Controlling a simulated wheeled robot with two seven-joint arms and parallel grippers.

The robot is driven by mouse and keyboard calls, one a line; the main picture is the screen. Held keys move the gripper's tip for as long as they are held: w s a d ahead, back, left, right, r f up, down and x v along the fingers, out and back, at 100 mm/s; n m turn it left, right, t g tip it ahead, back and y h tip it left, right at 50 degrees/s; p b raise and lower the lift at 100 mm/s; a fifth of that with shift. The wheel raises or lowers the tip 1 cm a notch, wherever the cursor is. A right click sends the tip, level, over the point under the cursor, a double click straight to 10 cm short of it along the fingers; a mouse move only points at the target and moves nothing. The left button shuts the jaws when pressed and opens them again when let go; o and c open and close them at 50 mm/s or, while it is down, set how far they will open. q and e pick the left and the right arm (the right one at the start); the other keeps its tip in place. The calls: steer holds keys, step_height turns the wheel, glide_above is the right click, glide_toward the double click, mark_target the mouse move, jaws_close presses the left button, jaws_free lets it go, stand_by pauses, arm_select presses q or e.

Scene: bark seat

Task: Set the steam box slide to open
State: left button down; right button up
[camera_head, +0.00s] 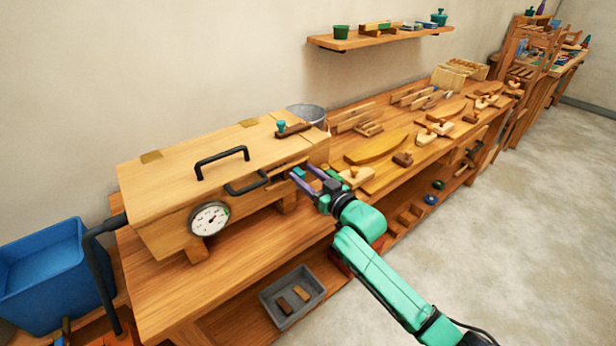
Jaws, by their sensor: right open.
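The steam box (165,195) is a long pale wooden box on the bench at left. It has a black handle (222,160) on its lid, a second black handle (247,184) on its front and a round dial (209,219). Near the front's right end is a dark slot-like strip (279,173), which may be the slide; its setting is too small to tell. My right gripper (297,177) is open at the box's right front, its fingers pointing at this strip. Whether they touch it I cannot tell. My left gripper is not in view.
A dark wooden piece with a teal knob (282,126) sits on the box top. A metal bucket (307,113) stands behind. Wooden parts and tools fill the bench to the right. A grey tray (268,302) lies below, a blue bin (45,265) at left. The floor at right is clear.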

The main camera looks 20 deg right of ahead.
steer(key=shift+s, duration=0.2)
steer(key=b+v, duration=0.3)
steer(key=v, duration=1.1)
steer(key=shift+d+f, duration=0.1)
steer(key=shift+d, duration=0.05)
